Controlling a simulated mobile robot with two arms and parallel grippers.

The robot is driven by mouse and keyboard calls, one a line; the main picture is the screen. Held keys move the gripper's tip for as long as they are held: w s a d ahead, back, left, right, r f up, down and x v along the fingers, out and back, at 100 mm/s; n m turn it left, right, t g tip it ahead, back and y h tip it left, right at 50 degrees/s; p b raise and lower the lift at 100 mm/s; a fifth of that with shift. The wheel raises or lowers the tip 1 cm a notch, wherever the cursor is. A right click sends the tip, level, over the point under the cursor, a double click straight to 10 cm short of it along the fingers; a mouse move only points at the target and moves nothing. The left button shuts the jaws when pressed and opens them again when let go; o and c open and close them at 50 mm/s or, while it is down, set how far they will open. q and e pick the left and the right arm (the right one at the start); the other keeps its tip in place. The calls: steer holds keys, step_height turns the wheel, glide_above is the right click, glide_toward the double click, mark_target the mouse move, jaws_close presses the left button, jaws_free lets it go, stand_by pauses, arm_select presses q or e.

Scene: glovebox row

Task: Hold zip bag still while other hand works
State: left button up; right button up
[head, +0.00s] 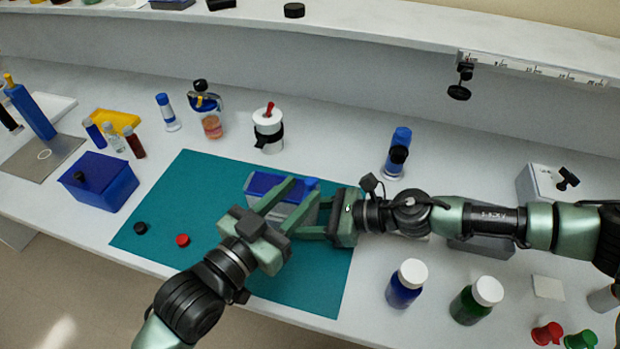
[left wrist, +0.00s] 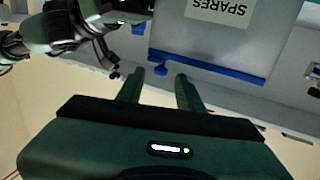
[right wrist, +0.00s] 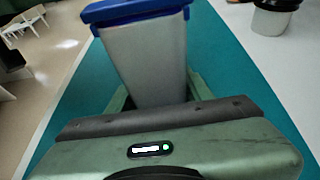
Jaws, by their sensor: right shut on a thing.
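The zip bag is a pale grey pouch (right wrist: 148,62) with a blue zip strip along its top. In the left wrist view the bag (left wrist: 205,45) shows a SPARES label, a blue strip and a small blue slider (left wrist: 160,70) at the strip's end. My right gripper (right wrist: 160,95) is shut on the bag's body, one finger on each side. My left gripper (left wrist: 159,88) is open and empty, its fingertips close to the slider. In the head view my left gripper (head: 298,198) hides part of the bag (head: 265,184).
The teal mat (head: 180,215) lies under the bag. A black cap (head: 140,228) and red cap (head: 183,240) lie on it. A blue box (head: 100,182) stands left, a white jar (head: 268,130) behind, and blue (head: 404,285) and green (head: 475,302) bottles front right.

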mark_target(307, 184)
arm_select(q)
steer(key=shift+x, duration=2.15)
jaws_close()
